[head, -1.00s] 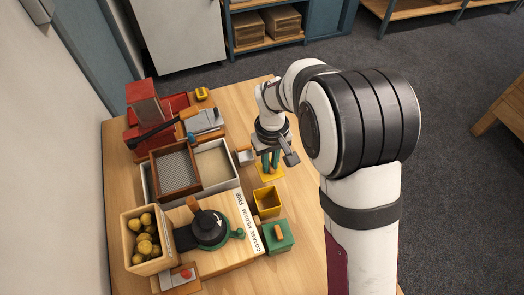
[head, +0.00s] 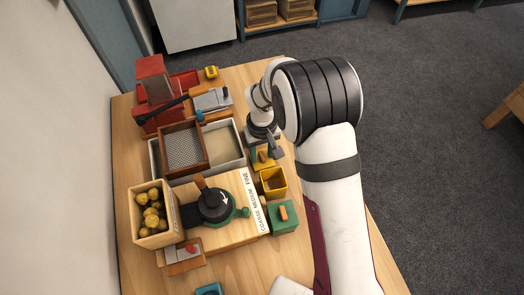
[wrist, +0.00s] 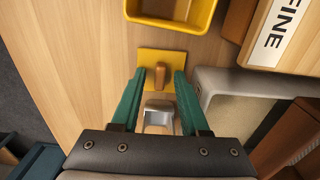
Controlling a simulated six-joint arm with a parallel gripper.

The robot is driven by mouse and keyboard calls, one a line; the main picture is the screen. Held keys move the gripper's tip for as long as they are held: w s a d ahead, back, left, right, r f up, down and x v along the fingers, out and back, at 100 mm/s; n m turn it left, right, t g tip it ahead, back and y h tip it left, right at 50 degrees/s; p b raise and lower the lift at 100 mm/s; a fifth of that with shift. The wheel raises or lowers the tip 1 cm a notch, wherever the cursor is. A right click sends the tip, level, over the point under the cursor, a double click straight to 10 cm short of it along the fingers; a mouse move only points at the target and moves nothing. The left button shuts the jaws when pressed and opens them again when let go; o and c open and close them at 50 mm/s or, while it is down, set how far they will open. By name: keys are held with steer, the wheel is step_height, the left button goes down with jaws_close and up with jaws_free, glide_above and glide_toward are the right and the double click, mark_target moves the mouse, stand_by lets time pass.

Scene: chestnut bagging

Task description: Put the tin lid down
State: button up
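The yellow square tin lid (head: 263,165) with its wooden knob lies on the table, knob up, just behind the open yellow tin (head: 273,181). In the wrist view the lid (wrist: 150,58) lies flat, with the knob (wrist: 160,78) between my green fingertips. My gripper (wrist: 160,72) is open, with a gap on each side of the knob. In the head view my gripper (head: 266,150) is over the lid, partly hidden by my arm. The yellow tin also shows at the top of the wrist view (wrist: 172,24).
A green tin (head: 284,218) with a wooden-knobbed lid stands in front of the yellow tin. A small metal scoop-like thing (wrist: 160,118) is close behind the lid. The tray with sand-coloured contents (head: 240,133) is beside the lid; a labelled wooden board (head: 243,235) is nearer. Bare wood (wrist: 60,50) lies on the other side.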

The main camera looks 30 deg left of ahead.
mark_target(262, 155)
steer(key=shift+r, duration=0.1)
step_height(262, 155, up, 12)
steer(key=s+d+r+m, duration=0.1)
steer(key=d+r+m, duration=0.15)
steer(key=d, duration=0.35)
steer(key=s+d+r+m, duration=0.1)
steer(key=d+r+m, duration=0.1)
steer(key=d+r, duration=0.25)
steer(key=s+d+r+m+y, duration=0.1)
steer(key=s+d+m, duration=0.9)
steer(key=s+d, duration=0.4)
steer(key=s, duration=0.3)
steer(key=shift+s+d+r+y, duration=0.15)
steer(key=shift+s+y, duration=0.1)
steer(key=shift+y, duration=0.15)
